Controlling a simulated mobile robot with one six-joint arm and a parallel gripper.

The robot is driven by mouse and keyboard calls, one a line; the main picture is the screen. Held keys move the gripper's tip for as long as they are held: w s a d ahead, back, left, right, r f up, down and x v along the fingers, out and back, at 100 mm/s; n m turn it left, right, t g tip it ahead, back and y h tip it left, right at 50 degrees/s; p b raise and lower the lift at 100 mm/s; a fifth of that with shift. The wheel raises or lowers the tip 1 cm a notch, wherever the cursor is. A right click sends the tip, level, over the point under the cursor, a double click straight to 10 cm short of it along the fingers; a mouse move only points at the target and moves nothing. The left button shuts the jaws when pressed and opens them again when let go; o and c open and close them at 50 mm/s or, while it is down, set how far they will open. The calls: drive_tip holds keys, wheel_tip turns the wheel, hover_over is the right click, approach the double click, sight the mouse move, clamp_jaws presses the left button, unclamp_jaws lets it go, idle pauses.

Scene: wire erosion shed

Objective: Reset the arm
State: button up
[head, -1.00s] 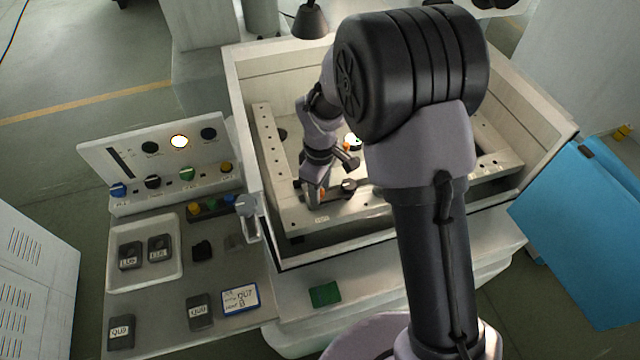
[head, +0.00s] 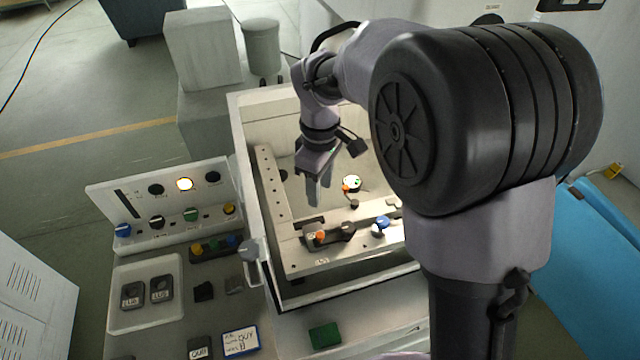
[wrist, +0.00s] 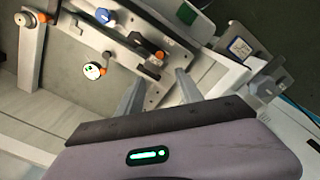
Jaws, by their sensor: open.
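My gripper (head: 320,192) hangs above the inside of the white machine tank (head: 250,165) in the head view, fingers pointing down. Its two fingers are apart with nothing between them. The wrist view also shows the gripper (wrist: 155,90) open and empty, above the light fixture frame. On the frame's front bar (head: 345,248) sit a part with an orange knob (head: 320,236), a dark knob and a blue knob (head: 383,222). The fingertips are apart from these. A round white disc (head: 352,182) with a green mark lies right of the gripper.
A control panel (head: 165,205) with knobs and a lit lamp stands left of the tank. Below it are a tray (head: 122,323) with two dark labelled blocks, a blue-edged card (head: 240,341) and a green block (head: 325,336). A blue panel (head: 590,240) is at the right.

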drive_tip(key=s+d+f+m+t+y+b, duration=0.1)
drive_tip(key=s+d+f+m+t+b, duration=0.2)
drive_tip(key=s+m+b, duration=0.5)
drive_tip(key=s+d+f+m+t+y+b, duration=0.1)
drive_tip(key=s+d+f+m+t+b, duration=0.1)
drive_tip(key=s+d+f+m+b, duration=0.3)
drive_tip(key=s+d+m+b, duration=0.1)
drive_tip(key=s+m+b, duration=0.2)
drive_tip(key=s+b, duration=0.3)
drive_tip(key=shift+s+f+m+t+b, duration=0.3)
drive_tip(key=shift+s+m+t, duration=0.1)
drive_tip(key=shift+s, duration=0.9)
